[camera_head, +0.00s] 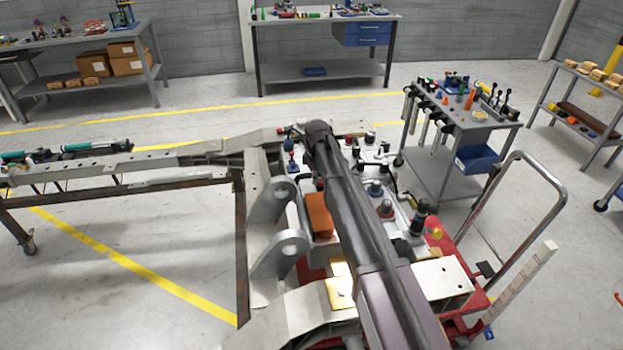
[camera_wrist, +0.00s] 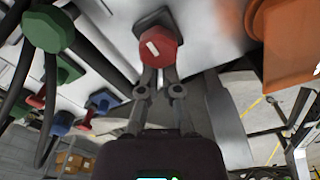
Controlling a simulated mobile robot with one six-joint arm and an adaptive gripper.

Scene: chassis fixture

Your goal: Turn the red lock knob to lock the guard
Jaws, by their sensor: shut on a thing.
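The red lock knob (camera_wrist: 160,44) is in the upper middle of the wrist view, on a dark base against a pale panel. It is many-sided and has a short white mark, which stands tilted in the picture. My gripper (camera_wrist: 159,73) reaches up to it from below in that view, with its two slim fingers close together and shut on the knob's near edge. In the head view my arm covers the knob and the fingertips. I cannot tell which part is the guard.
An orange block (camera_head: 320,215) sits left of my arm; an orange part (camera_wrist: 290,45) shows right of the knob. Green connectors (camera_wrist: 48,28) and dark cables lie left of it. A grey bracket (camera_head: 270,235) stands beside the arm. A tool cart (camera_head: 455,120) is at right.

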